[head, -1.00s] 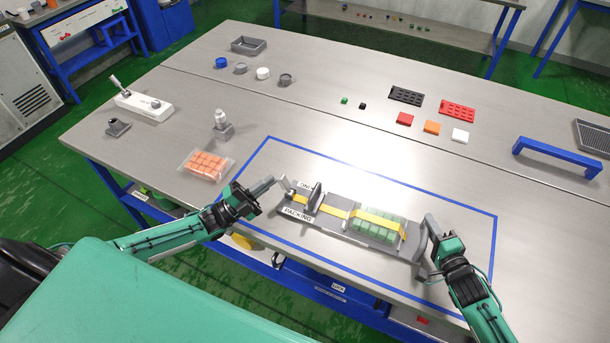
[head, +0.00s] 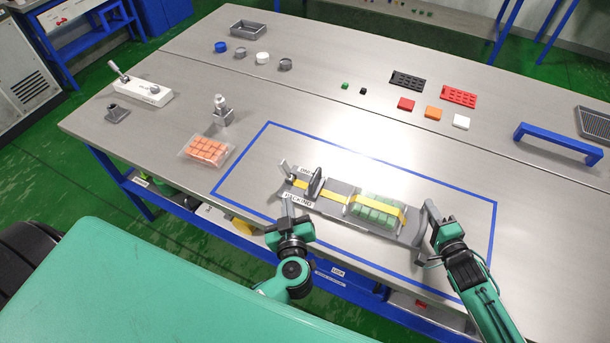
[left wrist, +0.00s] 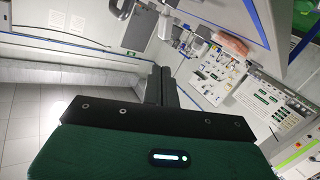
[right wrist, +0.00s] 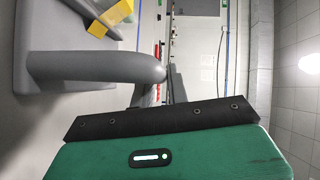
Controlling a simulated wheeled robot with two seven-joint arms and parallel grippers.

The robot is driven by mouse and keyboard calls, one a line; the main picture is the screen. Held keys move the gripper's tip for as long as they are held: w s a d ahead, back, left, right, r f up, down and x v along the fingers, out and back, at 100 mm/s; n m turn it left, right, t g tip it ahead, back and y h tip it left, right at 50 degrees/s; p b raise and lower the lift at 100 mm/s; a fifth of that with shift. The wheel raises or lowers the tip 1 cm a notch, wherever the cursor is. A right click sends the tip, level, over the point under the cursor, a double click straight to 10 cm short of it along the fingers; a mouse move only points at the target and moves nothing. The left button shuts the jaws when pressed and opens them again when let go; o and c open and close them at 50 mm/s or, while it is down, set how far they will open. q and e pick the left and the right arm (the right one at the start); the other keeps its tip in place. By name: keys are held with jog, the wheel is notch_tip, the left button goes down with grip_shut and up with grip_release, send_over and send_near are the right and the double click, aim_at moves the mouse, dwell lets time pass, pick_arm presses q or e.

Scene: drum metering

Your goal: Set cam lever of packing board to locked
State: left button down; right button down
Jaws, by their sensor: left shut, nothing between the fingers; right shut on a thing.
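The grey packing board (head: 332,206) lies inside the blue taped outline. A yellow strap (head: 332,194) runs along it and over a pack of green blocks (head: 375,207). The cam lever (head: 285,169) stands at the board's left end, tilted up and to the left; its labels are too small to read fully. My left gripper (head: 288,208) is shut and empty in front of the board's left end, apart from the lever. My right gripper (head: 433,228) is shut on the grey handle (head: 429,212) at the board's right end; the handle also shows in the right wrist view (right wrist: 95,67).
A bag of orange blocks (head: 207,150) and a small metal fixture (head: 221,112) lie left of the outline. A white switch box (head: 145,92) stands farther left. Coloured blocks and trays lie behind. The taped area behind the board is clear.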

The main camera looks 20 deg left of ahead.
pick_arm(q)
jog(key=g, duration=0.1)
jog(key=n, duration=0.1)
send_near(283, 170)
jog(key=x, duration=0.6)
jog(key=shift+w, duration=0.3)
jog(key=shift+w+f, duration=0.1)
jog(key=shift+w, duration=0.05)
jog(key=shift+a, duration=0.1)
jog(key=shift+w+a, duration=0.2)
jog(key=shift+a, duration=0.1)
jog(key=shift+w+a+f, duration=0.15)
jog(key=shift+a+f, duration=0.05)
jog(key=shift+a, duration=0.25)
